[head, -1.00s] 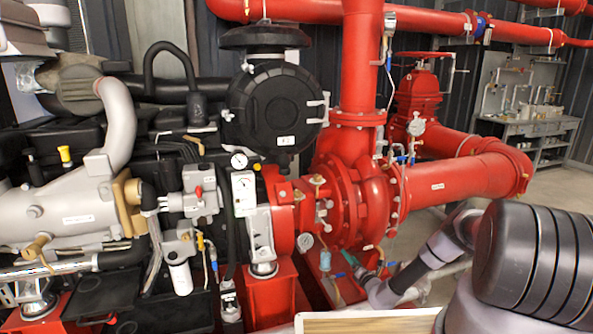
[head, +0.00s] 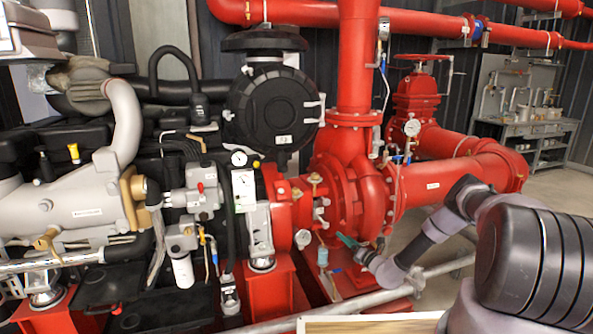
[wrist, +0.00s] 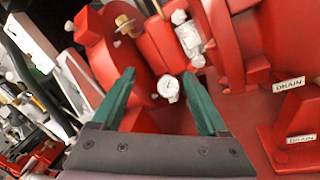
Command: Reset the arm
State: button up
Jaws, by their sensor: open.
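My gripper (head: 347,240) has green fingers and sits in front of the lower part of the red pump casing (head: 372,200) in the head view. In the wrist view my gripper (wrist: 163,84) is open, its two green fingers wide apart with nothing held. A round white gauge (wrist: 168,87) shows between the fingertips, in front of the red pump body. I cannot tell how close the fingers are to it. My arm runs from the lower right of the head view, bent at the elbow.
A grey engine with pipes fills the left (head: 80,210). A large red pipe (head: 455,180) runs right from the pump, behind my arm. A grey rail (head: 440,270) crosses low. A workbench (head: 530,128) stands at the back right, with open floor before it.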

jog(key=s+a+r+n+g+y, duration=0.1)
jog(key=a+r+n+g+y, duration=0.4)
jog(key=r, duration=0.6)
jog(key=a+r+n+g+y, duration=0.1)
jog(key=a+r+n+g, duration=0.15)
jog(key=r+n, duration=0.7)
jog(key=s+a+r+n+g+h, duration=0.1)
jog(key=s+r+n+g, duration=0.2)
jog(key=s+r, duration=0.35)
jog(key=s+a+r+n+g+h, duration=0.1)
jog(key=s+r+n+g, duration=0.25)
jog(key=r, duration=0.65)
jog(key=s+d+r+n+h, duration=0.2)
jog(key=s+r+n+h, duration=0.15)
jog(key=s+r, duration=0.4)
jog(key=s+d+r+n+h, duration=0.3)
jog(key=s+r+n, duration=0.1)
jog(key=s+r, duration=0.4)
jog(key=s+d+r+n+t+h, duration=0.2)
jog(key=s+d, duration=0.2)
jog(key=s, duration=0.4)
jog(key=s+d+r+n+t+h, duration=0.2)
jog(key=s+d, duration=0.3)
jog(key=s, duration=0.4)
jog(key=shift+s+r+t+h, duration=0.3)
jog(key=shift+r+t+h, duration=0.2)
jog(key=shift+h, duration=0.05)
